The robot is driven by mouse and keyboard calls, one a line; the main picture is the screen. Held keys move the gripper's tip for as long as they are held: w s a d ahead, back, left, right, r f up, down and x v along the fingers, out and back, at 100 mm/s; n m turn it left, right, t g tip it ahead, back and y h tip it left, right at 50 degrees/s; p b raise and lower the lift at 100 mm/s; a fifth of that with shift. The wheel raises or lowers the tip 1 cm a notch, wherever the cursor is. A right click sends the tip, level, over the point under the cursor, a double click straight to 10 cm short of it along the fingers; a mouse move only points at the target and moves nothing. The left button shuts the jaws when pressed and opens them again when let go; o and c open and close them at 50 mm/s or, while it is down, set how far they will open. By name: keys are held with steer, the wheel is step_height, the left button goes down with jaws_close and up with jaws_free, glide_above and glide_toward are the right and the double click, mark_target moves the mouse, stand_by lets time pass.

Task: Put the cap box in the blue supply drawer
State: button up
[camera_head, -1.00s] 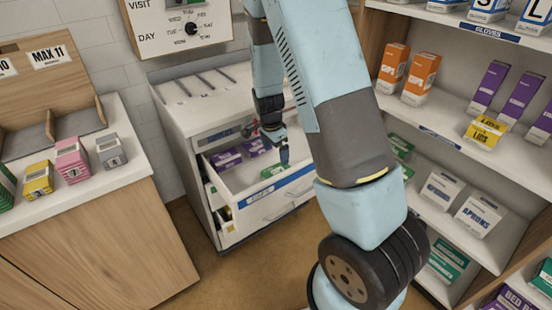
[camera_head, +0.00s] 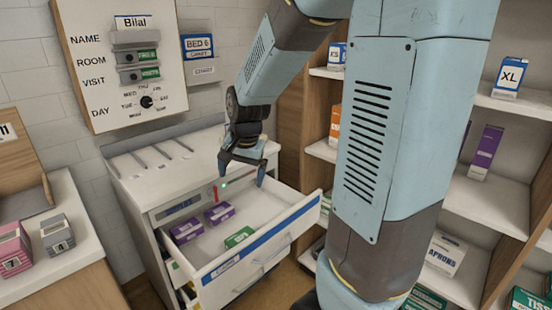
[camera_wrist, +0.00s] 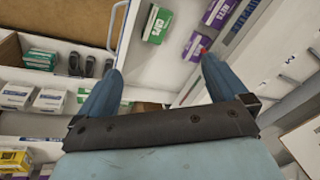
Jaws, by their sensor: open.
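The blue supply drawer (camera_head: 262,243) is pulled out from the white cart, with a blue strip along its front. Inside lie a green-and-white box (camera_head: 239,237) near the front and two purple boxes, one (camera_head: 219,213) farther back and one (camera_head: 187,230) to the left. The labels are too small to read surely, so I cannot tell which is the cap box. My gripper (camera_head: 241,180) is open and empty, raised above the back of the drawer. In the wrist view its fingers (camera_wrist: 161,66) are spread, with the green box (camera_wrist: 157,23) beyond them in the drawer (camera_wrist: 165,72).
The cart top (camera_head: 170,160) is bare but for thin dividers. A side counter (camera_head: 65,252) at the left holds pink and grey boxes. A shelf unit (camera_head: 490,190) with boxes stands close on the right. A sign board (camera_head: 125,70) hangs on the wall behind.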

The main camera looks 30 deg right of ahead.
steer(key=s+r+n+t, duration=0.1)
steer(key=s+r+n, duration=0.3)
steer(key=s, duration=0.5)
steer(key=s+r+n+t, duration=0.2)
steer(key=s+r+n, duration=0.1)
steer(key=s+r, duration=0.6)
steer(key=shift+s+d+n+h, duration=0.25)
steer(key=shift+d+n+h, duration=0.05)
steer(key=shift+d+n, duration=0.1)
